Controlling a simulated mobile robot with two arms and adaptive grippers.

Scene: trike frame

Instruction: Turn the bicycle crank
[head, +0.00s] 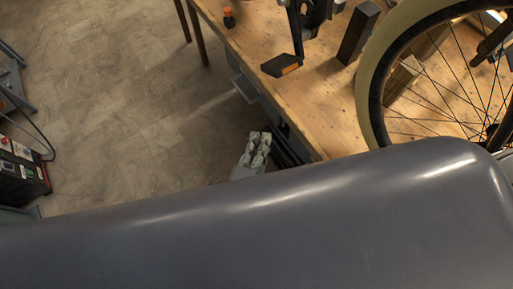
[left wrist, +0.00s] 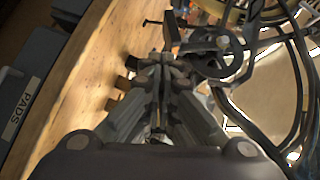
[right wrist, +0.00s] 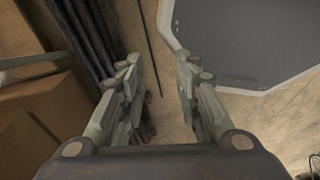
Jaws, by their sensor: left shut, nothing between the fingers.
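The crank arm (head: 296,30) hangs down over the wooden bench in the head view, with a dark pedal (head: 282,66) with an orange reflector at its lower end. My left gripper (head: 262,138) is beside the bench's front edge, below and apart from the pedal in the picture. In the left wrist view my left gripper (left wrist: 160,62) is shut and empty. Dark round bicycle parts (left wrist: 225,58) show just beyond its tips; I cannot tell if they touch. My right gripper (right wrist: 160,62) is open and empty in the right wrist view, away from the crank.
A cream-tyred wheel (head: 372,85) stands at the right over the bench (head: 335,120). A dark block (head: 358,33) and a small orange-capped item (head: 228,17) are on the bench. A cardboard box (right wrist: 35,130) is left of my right gripper. Floor (head: 110,110) left of the bench is open.

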